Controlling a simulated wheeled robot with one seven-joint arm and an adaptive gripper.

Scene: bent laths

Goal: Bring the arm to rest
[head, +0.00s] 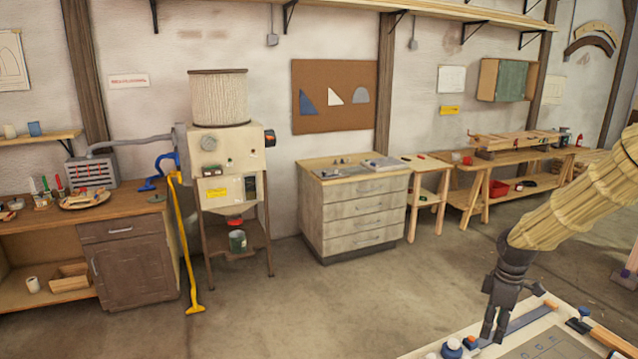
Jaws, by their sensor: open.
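My arm (580,205), in a ribbed tan sleeve, reaches in from the right edge of the head view. My gripper (494,334) hangs at its end and points down, with its two dark fingers apart and nothing seen between them. I cannot tell how far the fingertips are above the bench top.
The bench holds a blue-and-white round item (452,347) and tools with orange parts (583,322). A grey drawer cabinet (362,220), a machine on legs (225,160) and a wooden counter (125,245) stand along the wall. The concrete floor (330,305) between is clear.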

